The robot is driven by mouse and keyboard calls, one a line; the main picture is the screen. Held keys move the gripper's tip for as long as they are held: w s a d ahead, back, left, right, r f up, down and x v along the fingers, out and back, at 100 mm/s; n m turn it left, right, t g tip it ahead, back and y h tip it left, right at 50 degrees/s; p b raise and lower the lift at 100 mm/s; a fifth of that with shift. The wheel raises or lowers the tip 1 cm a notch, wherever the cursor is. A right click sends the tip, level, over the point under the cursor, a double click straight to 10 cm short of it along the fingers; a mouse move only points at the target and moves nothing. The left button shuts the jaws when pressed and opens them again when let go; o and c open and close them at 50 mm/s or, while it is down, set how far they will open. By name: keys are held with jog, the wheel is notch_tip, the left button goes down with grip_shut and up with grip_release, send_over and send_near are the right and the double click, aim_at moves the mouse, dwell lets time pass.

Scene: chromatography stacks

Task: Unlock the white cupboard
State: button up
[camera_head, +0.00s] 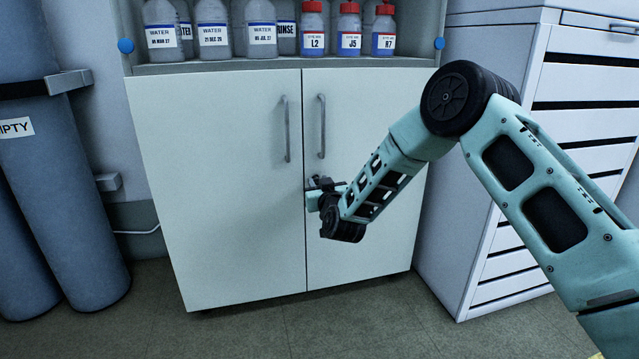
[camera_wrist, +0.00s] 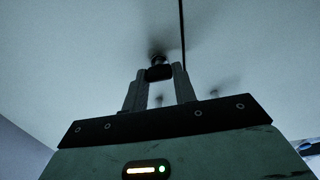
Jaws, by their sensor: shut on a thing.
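The white cupboard (camera_head: 222,205) stands ahead with both doors closed, and its pale front fills the wrist view (camera_wrist: 75,70). My gripper (camera_head: 316,190) is at the door front, close to the seam and below the handles. In the wrist view my gripper (camera_wrist: 160,77) is shut on a small black piece that looks like a key's head (camera_wrist: 159,72). Just beyond it is a round dark lock (camera_wrist: 157,56) on the door, left of the seam. The key lines up with the lock and seems to meet it. How deep it sits is hidden.
Two vertical grey handles (camera_head: 287,128) (camera_head: 321,126) flank the seam above my gripper. Bottles (camera_head: 262,30) line the open shelf above. Grey cylinders (camera_head: 60,190) stand left and a white drawer cabinet (camera_head: 490,240) right. The floor (camera_head: 250,325) in front is clear.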

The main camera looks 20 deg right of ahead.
jog(key=shift+o, duration=0.2)
jog(key=n+p, duration=0.1)
jog(key=n, duration=0.1)
jog(key=n+p, duration=0.2)
jog(key=shift+a+r, duration=0.15)
jog(key=n+p, duration=0.3)
jog(key=n, duration=0.2)
jog(key=shift+a, duration=0.1)
jog(key=shift+c, duration=0.2)
jog(key=n+p, duration=0.1)
jog(key=n, duration=0.3)
jog(key=shift+f+p, duration=0.2)
jog(key=shift+p, duration=0.2)
jog(key=shift+f+n+p, duration=0.15)
jog(key=shift+n+p, duration=0.5)
jog(key=shift+n, duration=1.55)
jog(key=shift+o, duration=0.2)
jog(key=o, duration=1)
jog(key=shift+c, duration=0.2)
